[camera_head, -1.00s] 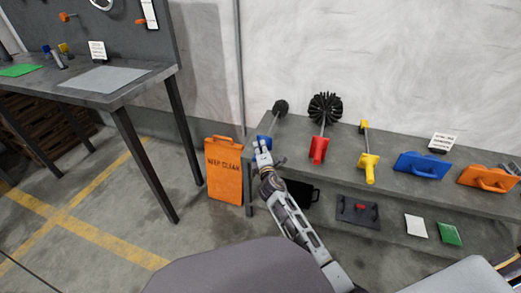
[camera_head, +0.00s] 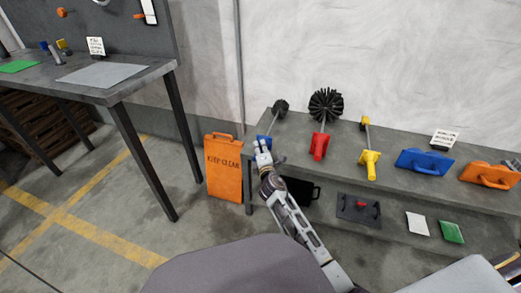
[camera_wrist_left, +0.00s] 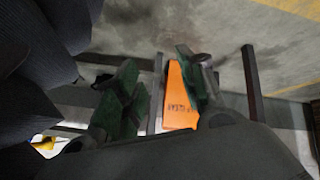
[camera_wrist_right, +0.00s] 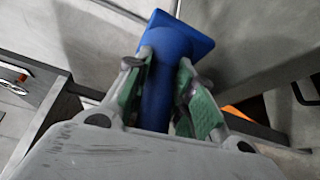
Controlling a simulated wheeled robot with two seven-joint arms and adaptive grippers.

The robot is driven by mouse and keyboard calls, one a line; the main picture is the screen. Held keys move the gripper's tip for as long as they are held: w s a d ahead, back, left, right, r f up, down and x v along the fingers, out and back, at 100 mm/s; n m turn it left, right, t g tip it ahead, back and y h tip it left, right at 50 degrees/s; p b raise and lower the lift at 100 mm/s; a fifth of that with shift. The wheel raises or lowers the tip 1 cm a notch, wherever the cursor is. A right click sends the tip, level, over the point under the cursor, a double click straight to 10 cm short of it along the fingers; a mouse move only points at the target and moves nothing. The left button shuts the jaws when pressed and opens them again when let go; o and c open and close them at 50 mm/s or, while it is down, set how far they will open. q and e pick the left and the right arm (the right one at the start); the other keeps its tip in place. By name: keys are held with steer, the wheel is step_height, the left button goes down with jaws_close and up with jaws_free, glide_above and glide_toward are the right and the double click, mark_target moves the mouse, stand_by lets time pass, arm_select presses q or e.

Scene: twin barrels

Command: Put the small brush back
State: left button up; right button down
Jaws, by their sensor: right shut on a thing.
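The small brush has a blue handle (camera_head: 266,138) and a small round black head (camera_head: 280,106). It lies at the left end of the grey bench top, head towards the wall. My right gripper (camera_head: 262,152) is at the near end of the handle. In the right wrist view, the fingers of my right gripper (camera_wrist_right: 160,95) are shut on either side of the blue handle (camera_wrist_right: 172,50), with its wide flange beyond them. The brush head is hidden there. In the left wrist view, my left gripper (camera_wrist_left: 160,85) has its fingers apart and holds nothing.
The bench (camera_head: 290,130) also carries a red-handled large brush (camera_head: 319,145), a yellow-handled tool (camera_head: 369,160), a blue float (camera_head: 425,161) and an orange float (camera_head: 490,175). An orange sign (camera_head: 223,170) stands left of the bench. A workbench (camera_head: 100,85) is further left.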

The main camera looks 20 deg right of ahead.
arm_select(q)
steer(key=shift+w+d+r, duration=0.1)
steer(key=shift+w+r, duration=0.05)
steer(key=shift+w, duration=0.2)
steer(key=shift+s+f, duration=0.15)
steer(key=shift+f, duration=0.05)
arm_select(e)
steer(key=shift+f, duration=0.15)
arm_select(q)
steer(key=shift+s+f+b, duration=0.4)
steer(key=shift+f, duration=0.05)
arm_select(e)
steer(key=shift+f, duration=0.2)
arm_select(q)
steer(key=shift+w, duration=0.2)
arm_select(e)
steer(key=shift+f, duration=0.1)
